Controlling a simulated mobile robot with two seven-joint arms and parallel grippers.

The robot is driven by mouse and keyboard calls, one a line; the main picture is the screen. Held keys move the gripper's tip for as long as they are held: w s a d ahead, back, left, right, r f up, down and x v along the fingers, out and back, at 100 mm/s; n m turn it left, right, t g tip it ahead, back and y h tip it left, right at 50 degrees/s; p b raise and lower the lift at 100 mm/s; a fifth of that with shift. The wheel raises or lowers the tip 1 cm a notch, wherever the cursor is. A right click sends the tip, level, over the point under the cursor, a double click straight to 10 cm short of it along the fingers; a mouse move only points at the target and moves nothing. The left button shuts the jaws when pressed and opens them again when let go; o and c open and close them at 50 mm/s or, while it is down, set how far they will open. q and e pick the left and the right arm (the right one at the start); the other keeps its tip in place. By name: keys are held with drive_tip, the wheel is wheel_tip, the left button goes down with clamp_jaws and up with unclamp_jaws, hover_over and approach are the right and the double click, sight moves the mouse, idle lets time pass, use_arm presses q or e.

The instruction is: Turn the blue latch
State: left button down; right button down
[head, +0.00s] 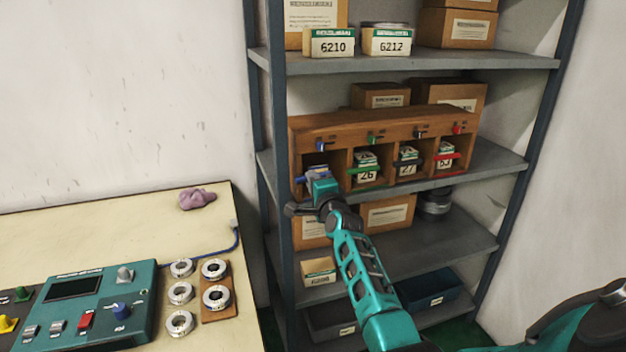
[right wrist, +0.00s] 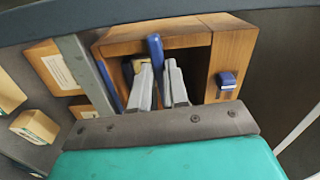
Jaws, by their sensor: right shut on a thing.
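The blue latch is a bar (head: 312,178) lying level across the leftmost compartment of a wooden cabinet (head: 390,122). In the right wrist view the blue latch (right wrist: 155,48) runs upright in the picture, its near end between my fingertips. My right gripper (head: 318,180) is in front of that compartment; in the right wrist view its two grey fingers (right wrist: 159,82) are closed around the latch. The gripper hides part of the latch and compartment in the head view. A small blue piece (head: 320,144) sits on the board above; it also shows in the right wrist view (right wrist: 227,80). My left gripper is out of view.
Green (head: 366,170), black (head: 411,162) and red bars cross the other compartments, which hold numbered boxes. Shelf uprights (head: 273,150) stand close left of the cabinet. Cartons stand on the shelves. A table with a control box (head: 85,300) and several metal rings is at left.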

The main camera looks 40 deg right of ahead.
drive_tip(key=shift+f+m, duration=0.2)
drive_tip(key=shift+m, duration=0.3)
drive_tip(key=c, duration=1.4)
unclamp_jaws()
drive_tip(key=shift+s, duration=0.1)
drive_tip(key=p+v, duration=0.1)
drive_tip(key=v, duration=1.1)
drive_tip(key=shift+s+p, duration=0.35)
drive_tip(key=shift+a+r, duration=0.1)
